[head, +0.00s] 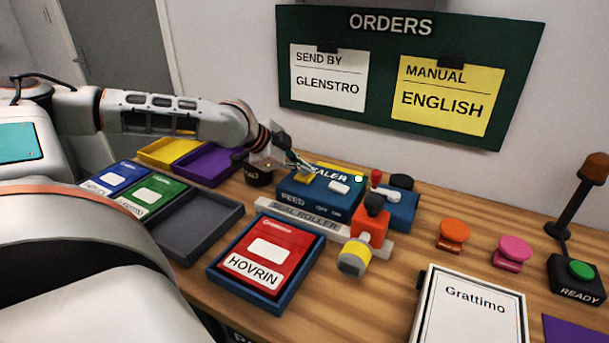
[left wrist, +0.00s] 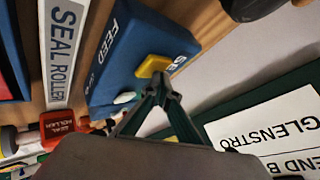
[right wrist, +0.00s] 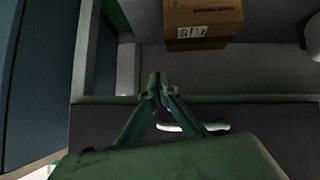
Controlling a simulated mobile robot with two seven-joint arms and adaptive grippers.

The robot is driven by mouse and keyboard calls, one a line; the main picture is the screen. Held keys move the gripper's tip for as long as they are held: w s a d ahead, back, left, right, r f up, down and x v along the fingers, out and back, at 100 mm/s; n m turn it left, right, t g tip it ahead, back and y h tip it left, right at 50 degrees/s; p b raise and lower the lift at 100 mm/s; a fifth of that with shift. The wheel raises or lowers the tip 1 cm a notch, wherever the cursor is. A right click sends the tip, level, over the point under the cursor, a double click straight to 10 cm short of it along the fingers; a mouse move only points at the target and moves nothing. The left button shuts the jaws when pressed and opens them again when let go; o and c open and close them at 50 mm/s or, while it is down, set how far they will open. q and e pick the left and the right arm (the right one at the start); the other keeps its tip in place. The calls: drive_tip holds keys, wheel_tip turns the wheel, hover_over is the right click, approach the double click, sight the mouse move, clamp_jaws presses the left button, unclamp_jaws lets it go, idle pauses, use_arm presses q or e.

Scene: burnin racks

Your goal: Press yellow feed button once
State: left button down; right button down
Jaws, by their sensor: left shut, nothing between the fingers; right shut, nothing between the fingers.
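The yellow feed button (left wrist: 153,66) sits on top of the blue sealer box (left wrist: 125,55), by the word FEED in the left wrist view. In the head view the sealer box (head: 318,203) stands at the back of the wooden table, with the button (head: 303,178) partly hidden by my gripper. My left gripper (left wrist: 159,80) is shut and empty, its tips right at the button's edge; I cannot tell whether they touch it. It also shows in the head view (head: 308,169) over the box. My right gripper (right wrist: 155,86) is shut and empty, away from the table.
A seal roller bar (head: 303,219) lies before the box. A red-topped stamp-like tool (head: 371,222) and a blue tray (head: 217,283) with a red HOVRIN packet (head: 268,255) are near. A green ORDERS board (head: 390,120) hangs behind. A cardboard box (right wrist: 202,22) shows in the right wrist view.

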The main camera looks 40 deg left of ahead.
sight(302, 176)
use_arm(q)
drive_tip(key=shift+r, duration=0.65)
use_arm(e)
drive_tip(key=shift+w+a+r, duration=0.15)
drive_tip(key=shift+w+r, duration=0.35)
drive_tip(key=shift+w, duration=0.1)
use_arm(q)
drive_tip(key=shift+r, duration=0.1)
use_arm(e)
drive_tip(key=shift+w, duration=0.1)
use_arm(q)
drive_tip(key=shift+r, duration=0.75)
drive_tip(key=shift+r+p, duration=0.7)
drive_tip(key=shift+r, duration=0.95)
use_arm(e)
drive_tip(key=shift+r, duration=0.85)
drive_tip(key=shift+w+t, duration=0.1)
drive_tip(key=shift+t, duration=0.2)
drive_tip(key=shift+w+r, duration=0.25)
drive_tip(key=shift+w, duration=0.15)
